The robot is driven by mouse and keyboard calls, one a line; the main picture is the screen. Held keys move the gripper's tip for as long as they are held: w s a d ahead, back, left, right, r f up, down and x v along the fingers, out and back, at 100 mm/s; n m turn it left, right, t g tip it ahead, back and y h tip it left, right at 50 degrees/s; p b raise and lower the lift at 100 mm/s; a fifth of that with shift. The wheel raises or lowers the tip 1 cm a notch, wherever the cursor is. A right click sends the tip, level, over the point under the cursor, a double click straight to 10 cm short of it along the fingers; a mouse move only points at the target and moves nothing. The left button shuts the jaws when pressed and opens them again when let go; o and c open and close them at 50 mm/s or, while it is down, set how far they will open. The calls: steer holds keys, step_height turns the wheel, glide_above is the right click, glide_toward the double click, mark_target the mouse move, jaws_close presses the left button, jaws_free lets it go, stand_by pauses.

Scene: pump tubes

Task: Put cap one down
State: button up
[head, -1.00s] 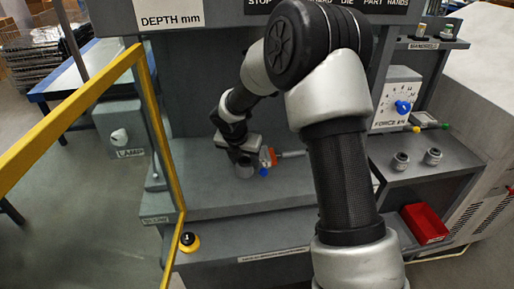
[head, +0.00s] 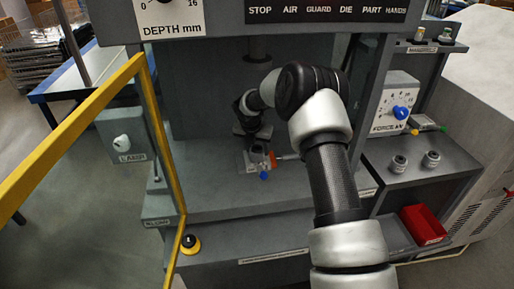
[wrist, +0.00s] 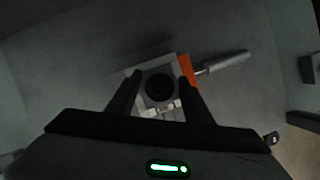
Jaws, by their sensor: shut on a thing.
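My gripper (wrist: 160,82) points down inside the press bay, its two fingers on either side of a dark round part, which I take to be cap one (wrist: 160,88). Under and around it is a light grey block-like fixture (wrist: 144,74); an orange piece (wrist: 188,70) and a grey handle (wrist: 228,62) stand at its right. In the head view the fixture (head: 250,166) sits on the bay floor below my wrist, with a blue knob (head: 264,175) in front. Whether the cap rests on the fixture or hangs just above it, I cannot tell.
Two grey cylindrical parts (head: 431,158) stand on the right shelf, above a red bin (head: 422,224). A yellow guard frame (head: 160,130) borders the bay's left side. A yellow-and-black button (head: 190,244) is at the front. The bay floor left of the fixture is clear.

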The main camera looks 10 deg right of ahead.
steer(key=o, duration=1.4)
steer(key=shift+r, duration=0.45)
steer(key=v, duration=1.1)
steer(key=shift+s+a+r, duration=0.1)
steer(key=shift+s, duration=0.1)
